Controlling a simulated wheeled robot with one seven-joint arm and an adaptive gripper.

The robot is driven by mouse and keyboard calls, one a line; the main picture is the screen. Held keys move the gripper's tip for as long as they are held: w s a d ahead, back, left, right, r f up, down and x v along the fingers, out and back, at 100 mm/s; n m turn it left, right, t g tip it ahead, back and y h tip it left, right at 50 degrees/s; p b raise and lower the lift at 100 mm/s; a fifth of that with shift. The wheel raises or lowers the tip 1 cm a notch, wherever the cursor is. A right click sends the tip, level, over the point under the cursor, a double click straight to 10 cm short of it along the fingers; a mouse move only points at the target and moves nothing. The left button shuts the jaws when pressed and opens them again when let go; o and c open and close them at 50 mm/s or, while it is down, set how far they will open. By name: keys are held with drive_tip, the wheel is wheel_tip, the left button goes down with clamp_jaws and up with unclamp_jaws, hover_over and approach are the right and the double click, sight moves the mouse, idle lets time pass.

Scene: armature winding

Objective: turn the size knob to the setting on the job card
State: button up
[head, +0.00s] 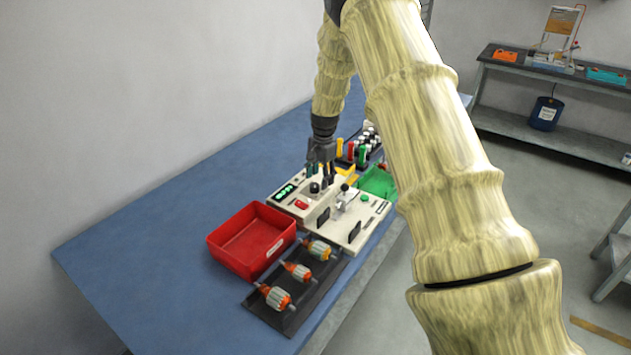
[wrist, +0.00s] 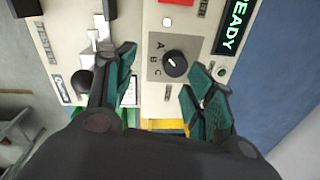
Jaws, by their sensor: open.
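The size knob (wrist: 175,64) is a round black knob on a grey plate lettered A, B, C, on the cream machine (head: 346,229). A light mark shows on the knob, but I cannot tell which letter it points to. In the wrist view my gripper (wrist: 160,72) is open, with one teal-padded finger left of the knob and the other at its lower right, both apart from it. In the head view my gripper (head: 322,180) hangs pointing down over the machine's panel. I cannot make out a job card in either view.
A display (wrist: 235,25) reads READY beside the knob. A lever clamp (head: 345,199) stands on the machine. A red bin (head: 250,262) and a dark rack (head: 270,315) with orange-ended armatures sit in front. A green tray (head: 377,182) and spools lie beyond. The blue table (head: 150,235) is clear at left.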

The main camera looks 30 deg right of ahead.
sight(315, 185)
drive_tip(key=shift+w+f, duration=0.15)
drive_tip(key=shift+f, duration=0.4)
drive_tip(key=shift+g, duration=0.3)
drive_tip(key=w+f, duration=0.3)
drive_tip(key=f, duration=0.2)
drive_tip(key=shift+w+a+p, duration=0.1)
drive_tip(key=shift+w+p, duration=0.2)
drive_tip(key=shift+w, duration=0.1)
drive_tip(key=shift+s+r, duration=0.65)
drive_tip(key=shift+s, duration=0.25)
drive_tip(key=shift+s+r, duration=0.25)
drive_tip(key=shift+r, duration=0.05)
drive_tip(key=c, duration=0.3)
drive_tip(key=shift+w+a+f, duration=0.1)
drive_tip(key=shift+w+f, duration=0.45)
drive_tip(key=c, duration=0.7)
drive_tip(key=shift+c, duration=0.2)
drive_tip(key=shift+s, duration=0.1)
